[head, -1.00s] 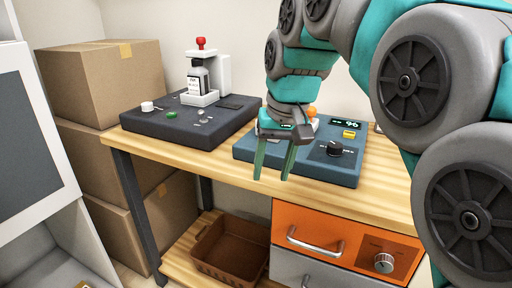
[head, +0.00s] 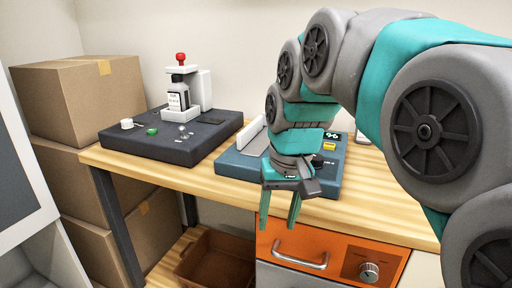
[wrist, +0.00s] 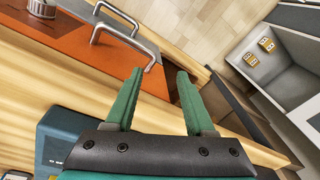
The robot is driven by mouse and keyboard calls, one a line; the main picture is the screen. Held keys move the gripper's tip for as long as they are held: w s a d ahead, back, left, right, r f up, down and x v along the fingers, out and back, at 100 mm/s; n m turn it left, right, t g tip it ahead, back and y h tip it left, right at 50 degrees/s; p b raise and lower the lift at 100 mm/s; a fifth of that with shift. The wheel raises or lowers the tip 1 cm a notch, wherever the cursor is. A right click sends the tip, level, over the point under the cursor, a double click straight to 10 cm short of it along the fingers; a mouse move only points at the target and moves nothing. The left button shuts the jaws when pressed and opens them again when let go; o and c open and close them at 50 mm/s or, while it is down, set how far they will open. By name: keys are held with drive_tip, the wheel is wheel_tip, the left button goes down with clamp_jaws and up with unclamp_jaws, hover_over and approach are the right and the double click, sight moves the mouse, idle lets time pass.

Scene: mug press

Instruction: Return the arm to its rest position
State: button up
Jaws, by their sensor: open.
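My gripper (head: 279,222) is open and empty in the head view. It points down in front of the workbench's front edge, before the blue-grey panel box (head: 232,164) and above the orange drawer (head: 342,250). My arm covers part of that box. In the wrist view the two green fingers of my gripper (wrist: 158,86) are spread apart with nothing between them. The metal drawer handle (wrist: 124,32) shows beyond the fingers.
Stacked cardboard boxes (head: 67,108) stand left of the bench. A brown bin (head: 215,262) sits on the lower shelf. Open floor (wrist: 190,30) shows in the wrist view.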

drive_tip(key=s+d+f+g, duration=0.1)
drive_tip(key=s+d+f, duration=0.2)
drive_tip(key=s+f, duration=0.2)
drive_tip(key=s+d+f, duration=0.3)
drive_tip(key=s+f, duration=0.3)
drive_tip(key=s, duration=0.3)
drive_tip(key=s+d+f+m+g+h, duration=0.1)
drive_tip(key=s+d+f, duration=0.3)
drive_tip(key=s+f, duration=0.2)
drive_tip(key=shift+s+g, duration=0.3)
drive_tip(key=shift+s, duration=0.15)
